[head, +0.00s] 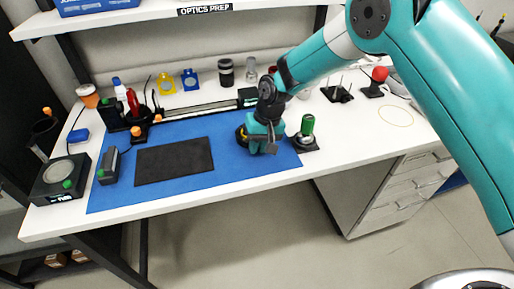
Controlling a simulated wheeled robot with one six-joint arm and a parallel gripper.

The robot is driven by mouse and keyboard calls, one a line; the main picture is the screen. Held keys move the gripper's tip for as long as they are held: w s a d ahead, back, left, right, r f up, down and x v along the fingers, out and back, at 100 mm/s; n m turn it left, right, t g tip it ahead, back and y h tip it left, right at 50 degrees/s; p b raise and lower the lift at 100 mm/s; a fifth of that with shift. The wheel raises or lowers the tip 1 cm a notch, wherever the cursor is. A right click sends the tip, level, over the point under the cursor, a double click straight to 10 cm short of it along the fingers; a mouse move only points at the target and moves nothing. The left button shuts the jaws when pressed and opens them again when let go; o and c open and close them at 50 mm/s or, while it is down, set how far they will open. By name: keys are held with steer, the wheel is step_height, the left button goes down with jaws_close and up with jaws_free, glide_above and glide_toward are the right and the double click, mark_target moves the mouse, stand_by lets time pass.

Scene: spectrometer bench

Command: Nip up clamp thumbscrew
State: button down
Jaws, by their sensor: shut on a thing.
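My gripper (262,148) is at the right part of the blue mat, reaching down from the upper right. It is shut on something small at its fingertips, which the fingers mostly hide. A black and yellow part (241,135) shows just left of the gripper, partly covered by it. I cannot make out the clamp thumbscrew clearly; it seems to be behind or between the fingers.
The blue mat (222,163) carries a dark pad (174,161). Yellow (166,84) and blue (190,80) mounts stand behind. A red ball-topped device (379,75) is at right. A shelf (160,18) overhangs the back. The mat's front is free.

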stand_by(0.3)
steer(key=c, duration=1.1)
jaws_free()
steer(key=shift+d+b+v, duration=0.1)
steer(key=shift+b+v, duration=0.55)
steer(key=shift+v, duration=3.7)
steer(key=shift+d+b+v, duration=0.15)
steer(key=shift+b+v, duration=0.5)
steer(key=shift+v, duration=3.7)
